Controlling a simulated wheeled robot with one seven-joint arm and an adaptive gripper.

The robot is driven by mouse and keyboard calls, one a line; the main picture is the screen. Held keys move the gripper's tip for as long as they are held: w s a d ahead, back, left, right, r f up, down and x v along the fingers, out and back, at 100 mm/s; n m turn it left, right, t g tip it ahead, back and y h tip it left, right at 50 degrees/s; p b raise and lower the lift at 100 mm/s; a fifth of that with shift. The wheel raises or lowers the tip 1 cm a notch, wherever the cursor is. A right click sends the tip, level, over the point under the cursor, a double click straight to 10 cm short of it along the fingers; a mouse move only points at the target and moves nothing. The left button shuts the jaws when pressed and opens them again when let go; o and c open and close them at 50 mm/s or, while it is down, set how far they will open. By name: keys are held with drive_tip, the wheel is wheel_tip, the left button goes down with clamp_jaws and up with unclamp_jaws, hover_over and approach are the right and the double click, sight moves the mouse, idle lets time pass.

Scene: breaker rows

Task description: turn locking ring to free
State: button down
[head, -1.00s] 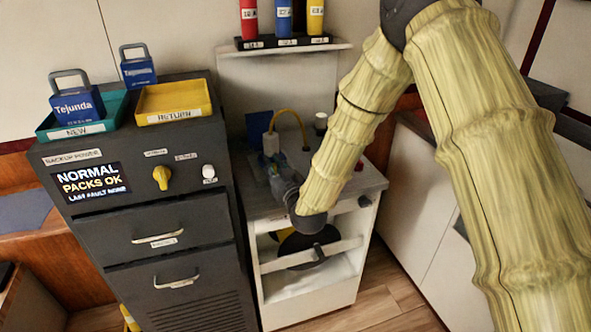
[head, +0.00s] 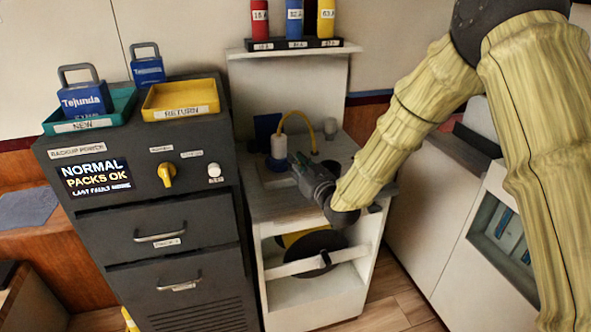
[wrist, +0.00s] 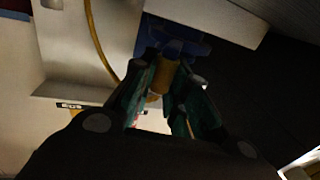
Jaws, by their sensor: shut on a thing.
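My gripper (wrist: 165,82) is shut on a small yellow-brown cylindrical piece in the wrist view, which looks like the locking ring (wrist: 161,78). A blue part (wrist: 183,46) lies just beyond it. In the head view my gripper (head: 299,168) is low over the top of the white cabinet, beside a white plug-like cylinder (head: 279,147) with a yellow hose (head: 297,113). The held piece is hidden there by the gripper, and any mark for its free position cannot be read.
A dark cabinet (head: 140,220) with a yellow knob (head: 167,175) and a display reading NORMAL PACKS OK (head: 95,178) stands at left. A shelf (head: 240,52) with red, blue and yellow cylinders is above the white cabinet (head: 350,285). A reel (head: 318,248) sits inside the white cabinet.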

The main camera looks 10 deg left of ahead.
drive_tip(key=shift+w+d, duration=0.3)
drive_tip(key=shift+d, duration=0.05)
drive_tip(key=shift+w+d+r, duration=0.1)
idle(0.3)
drive_tip(key=c, duration=1.4)
unclamp_jaws()
drive_tip(key=v, duration=1.2)
